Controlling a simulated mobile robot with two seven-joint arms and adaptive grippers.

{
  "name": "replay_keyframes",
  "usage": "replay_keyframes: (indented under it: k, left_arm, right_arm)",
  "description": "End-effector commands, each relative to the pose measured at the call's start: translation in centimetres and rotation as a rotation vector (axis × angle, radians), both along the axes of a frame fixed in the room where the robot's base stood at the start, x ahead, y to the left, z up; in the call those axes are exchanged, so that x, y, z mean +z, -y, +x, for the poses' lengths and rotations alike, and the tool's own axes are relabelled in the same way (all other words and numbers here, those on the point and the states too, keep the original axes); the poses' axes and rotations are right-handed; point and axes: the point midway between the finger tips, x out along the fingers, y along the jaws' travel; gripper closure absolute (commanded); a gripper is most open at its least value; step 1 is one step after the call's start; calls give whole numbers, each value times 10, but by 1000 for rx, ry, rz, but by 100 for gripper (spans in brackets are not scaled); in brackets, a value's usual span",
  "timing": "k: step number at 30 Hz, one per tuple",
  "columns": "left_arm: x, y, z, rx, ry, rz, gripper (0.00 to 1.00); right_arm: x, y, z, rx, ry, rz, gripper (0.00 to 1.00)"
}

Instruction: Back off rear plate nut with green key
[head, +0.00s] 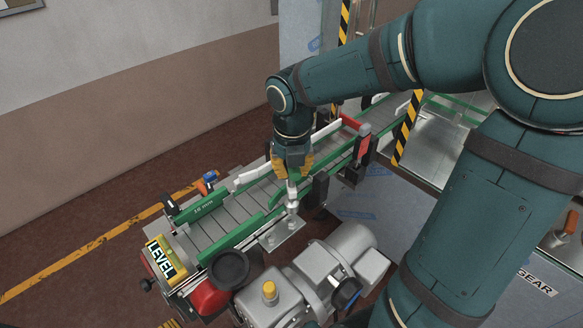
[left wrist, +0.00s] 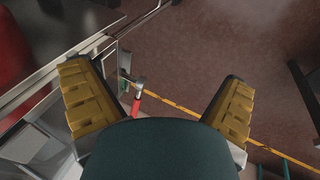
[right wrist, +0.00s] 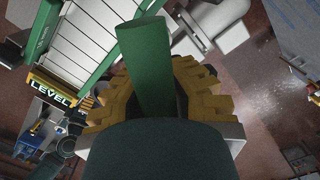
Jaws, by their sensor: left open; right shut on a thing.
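My right gripper (head: 292,165) is shut on the green key (right wrist: 150,62), whose thick green handle stands up between the yellow fingers in the right wrist view. In the head view the gripper points down over the conveyor's near side rail. A silver shaft (head: 292,190) runs down from the fingers towards a flat metal plate (head: 284,235) beside the rail. I cannot tell whether the key's end sits on the rear plate nut, which I cannot make out clearly. My left gripper (left wrist: 155,105) is open and empty, with floor below it; it is not visible in the head view.
The conveyor (head: 240,204) has green side rails and a yellow LEVEL label (head: 160,257) at its near end. A red-handled tool (left wrist: 136,103) shows in the left wrist view.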

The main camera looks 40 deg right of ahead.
Motion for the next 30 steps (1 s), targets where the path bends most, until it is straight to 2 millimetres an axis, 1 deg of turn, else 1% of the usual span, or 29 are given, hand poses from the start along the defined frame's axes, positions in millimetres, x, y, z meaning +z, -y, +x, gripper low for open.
replay_keyframes:
  k: [4,9,12,17,25,30]
  left_arm:
    - [-1,0,0,0,0,0,0]
    - [-2,0,0,0,0,0,0]
    - [-3,0,0,0,0,0,0]
    - [-3,0,0,0,0,0,0]
    - [-5,0,0,0,0,0,0]
    - [-5,0,0,0,0,0,0]
  right_arm:
    - [0,0,0,-67,1,0,100]
    - [0,0,0,-247,1,0,100]
    - [0,0,0,-325,1,-1,100]
    - [0,0,0,-383,1,-1,100]
    - [0,0,0,-644,1,0,100]
    - [1,0,0,-710,1,0,100]
